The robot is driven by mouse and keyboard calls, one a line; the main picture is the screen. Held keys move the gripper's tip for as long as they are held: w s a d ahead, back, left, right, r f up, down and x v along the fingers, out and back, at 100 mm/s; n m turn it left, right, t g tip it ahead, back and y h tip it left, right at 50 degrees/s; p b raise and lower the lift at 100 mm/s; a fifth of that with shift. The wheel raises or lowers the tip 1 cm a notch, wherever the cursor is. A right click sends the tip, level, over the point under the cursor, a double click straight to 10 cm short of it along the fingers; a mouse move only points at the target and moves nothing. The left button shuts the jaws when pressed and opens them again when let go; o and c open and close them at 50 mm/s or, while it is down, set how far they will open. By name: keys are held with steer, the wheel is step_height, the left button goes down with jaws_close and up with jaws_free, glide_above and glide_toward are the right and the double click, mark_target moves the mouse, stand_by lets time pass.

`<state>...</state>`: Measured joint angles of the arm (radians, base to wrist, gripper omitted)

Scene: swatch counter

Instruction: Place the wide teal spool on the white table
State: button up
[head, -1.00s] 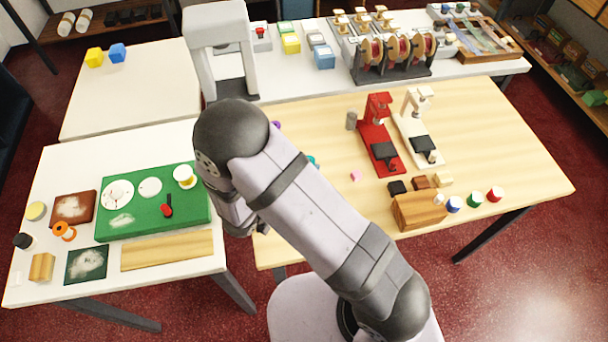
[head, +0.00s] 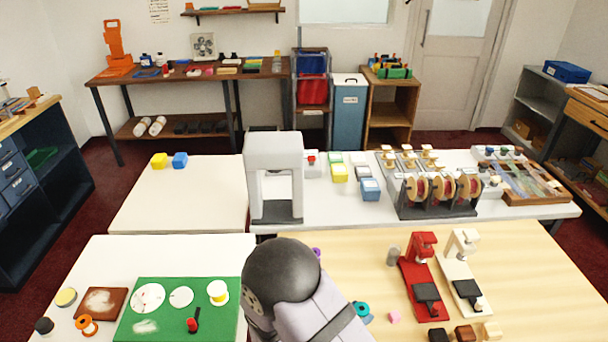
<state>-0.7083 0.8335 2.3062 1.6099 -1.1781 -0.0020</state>
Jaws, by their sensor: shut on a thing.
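My gripper is not visible; my own arm (head: 282,272) covers the area at the bottom centre, and the rest falls below the frame. A teal round piece (head: 361,309) with a hole shows just right of my arm, on the pale wood table (head: 520,270). It is partly covered, and I cannot tell whether it is the wide teal spool. The white table (head: 235,250) at the front left carries a green mat (head: 150,318) and small items, with bare white surface behind the mat.
An orange spool (head: 86,325) and a white spool (head: 217,291) are on the left. A grey-white arch-shaped stand (head: 273,165) rises behind my arm. A red press (head: 424,270) and a cream press (head: 463,262) stand right. Another white table (head: 180,205) is mostly bare.

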mark_target(395, 307)
steer(key=shift+d, duration=0.1)
steer(key=shift+d+f+b, duration=0.3)
steer(key=d+m+g+b, duration=0.1)
steer(key=d+b, duration=0.1)
steer(key=d, duration=0.1)
steer(key=w+d+m+g+h+b, duration=0.1)
steer(key=d, duration=0.2)
steer(key=w+d+m+g+h+b, duration=0.1)
steer(key=d+b, duration=0.1)
steer(key=shift+w+d+f+m+g+b, duration=0.15)
steer(key=shift+d+f+m+g+b, duration=0.15)
steer(key=shift+d+f+m+b, duration=0.1)
steer(key=w+d+r+b, duration=0.1)
steer(key=w+d+r, duration=0.2)
steer(key=w+r, duration=0.2)
steer(key=shift+d+r+n+b, duration=0.15)
steer(key=shift+d+n+b, duration=0.15)
steer(key=shift+d+b, duration=0.05)
steer(key=shift+t, duration=0.4)
steer(key=shift+f, duration=5.05)
steer(key=shift+f, duration=0.1)
